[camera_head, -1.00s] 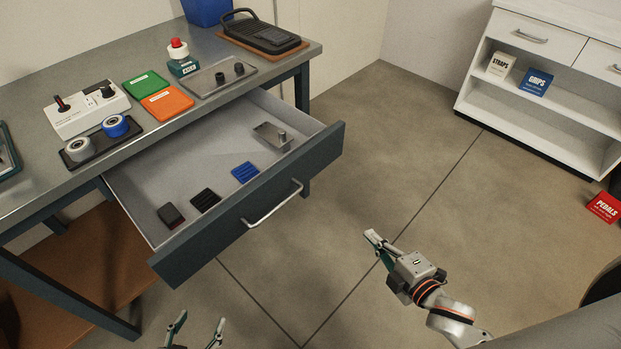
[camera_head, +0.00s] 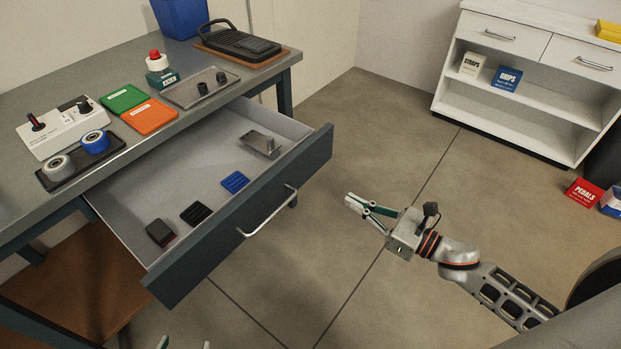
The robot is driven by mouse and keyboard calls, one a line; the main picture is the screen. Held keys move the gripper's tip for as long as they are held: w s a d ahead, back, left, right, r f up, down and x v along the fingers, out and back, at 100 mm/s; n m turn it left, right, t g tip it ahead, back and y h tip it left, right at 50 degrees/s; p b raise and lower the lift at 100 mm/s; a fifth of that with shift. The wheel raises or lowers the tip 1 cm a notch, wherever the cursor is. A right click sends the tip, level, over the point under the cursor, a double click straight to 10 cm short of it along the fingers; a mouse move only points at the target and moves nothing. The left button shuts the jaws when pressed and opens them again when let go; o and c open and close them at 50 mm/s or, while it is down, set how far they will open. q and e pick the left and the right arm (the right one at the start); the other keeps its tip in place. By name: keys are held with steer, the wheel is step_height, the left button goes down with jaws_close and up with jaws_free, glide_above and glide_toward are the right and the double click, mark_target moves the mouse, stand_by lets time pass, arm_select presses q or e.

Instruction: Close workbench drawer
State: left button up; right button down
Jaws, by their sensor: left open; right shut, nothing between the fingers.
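The workbench drawer (camera_head: 190,160) is pulled out from under the grey workbench (camera_head: 48,196). Its dark blue front panel (camera_head: 190,262) carries a silver bar handle (camera_head: 268,213). Inside lie a blue pad (camera_head: 234,182), a black pad (camera_head: 195,213), a dark block (camera_head: 160,232) and a metal plate with a peg (camera_head: 261,144). My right gripper (camera_head: 351,208) is shut and empty, to the right of the handle and apart from it. My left gripper (camera_head: 185,344) is open at the bottom edge, below the drawer front; only its fingertips show.
The bench top holds a white control box (camera_head: 62,130), rollers on a dark tray (camera_head: 82,160), green (camera_head: 123,99) and orange (camera_head: 149,116) cards, and a blue bin (camera_head: 180,16). A white shelf unit (camera_head: 530,125) stands at right. A red box (camera_head: 583,192) is on the floor. Floor between is clear.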

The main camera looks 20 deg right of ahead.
mark_target(302, 173)
steer(key=p+x, duration=0.1)
steer(key=x, duration=1.1)
steer(key=shift+w+r, duration=0.1)
steer(key=shift+w+a, duration=0.25)
steer(key=shift+w, duration=0.1)
arm_select(q)
steer(key=shift+s+d+r, duration=0.1)
steer(key=shift+s+d, duration=0.15)
steer(key=shift+s, duration=0.05)
steer(key=shift+w, duration=0.1)
steer(key=shift+a, duration=0.1)
arm_select(e)
steer(key=shift+w, duration=0.1)
